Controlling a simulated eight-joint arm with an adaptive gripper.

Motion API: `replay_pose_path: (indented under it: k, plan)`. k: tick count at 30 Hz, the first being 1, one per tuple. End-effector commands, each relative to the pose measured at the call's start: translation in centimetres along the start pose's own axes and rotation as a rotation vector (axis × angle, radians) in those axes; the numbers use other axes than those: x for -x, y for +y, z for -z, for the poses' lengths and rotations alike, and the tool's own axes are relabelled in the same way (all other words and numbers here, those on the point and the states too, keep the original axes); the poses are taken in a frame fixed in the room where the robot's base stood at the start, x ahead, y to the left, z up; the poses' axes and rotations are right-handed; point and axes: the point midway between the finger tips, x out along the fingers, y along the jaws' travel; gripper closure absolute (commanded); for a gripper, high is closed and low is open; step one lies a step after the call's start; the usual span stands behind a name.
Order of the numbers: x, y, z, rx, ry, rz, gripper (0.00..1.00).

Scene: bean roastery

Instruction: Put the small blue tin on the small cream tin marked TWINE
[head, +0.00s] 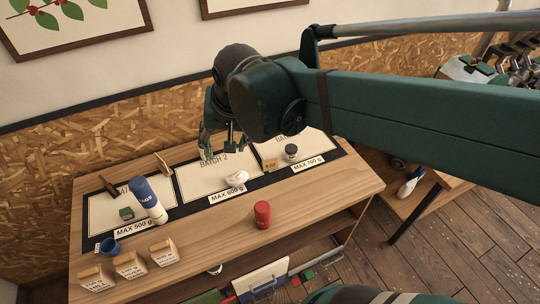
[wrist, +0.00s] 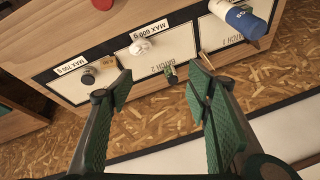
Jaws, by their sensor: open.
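My gripper (head: 218,150) is open and empty above the back of the middle panel, marked BATCH 2. In the wrist view its two green fingers (wrist: 160,88) are spread wide. A small blue cup-like tin (head: 110,246) stands at the table's front left. I cannot read TWINE on any tin, so I cannot tell which is the cream tin. A small tan block (head: 270,163) stands on the right panel.
The bench front between the boxes and red tin is clear.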

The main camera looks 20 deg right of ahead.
Motion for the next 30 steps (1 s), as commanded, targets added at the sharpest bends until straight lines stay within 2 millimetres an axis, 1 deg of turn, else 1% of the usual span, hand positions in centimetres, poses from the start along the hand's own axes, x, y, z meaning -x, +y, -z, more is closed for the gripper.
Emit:
replay_pose_path:
  k: [1,6,12,18,21,24,30]
  plan:
    - [0.3,1.0,-0.3,0.018,0.014,0.002,0.51]
    - [1.3,3.8,-1.2,0.105,0.063,0.006,0.51]
    - [2.2,7.0,-2.4,0.207,0.122,0.002,0.51]
    - [2.7,9.8,-3.7,0.304,0.179,-0.012,0.51]
    - [2.8,10.8,-4.2,0.342,0.201,-0.02,0.51]
    - [2.9,11.4,-4.5,0.37,0.216,-0.026,0.51]
    - [3.0,12.0,-4.8,0.393,0.228,-0.032,0.51]
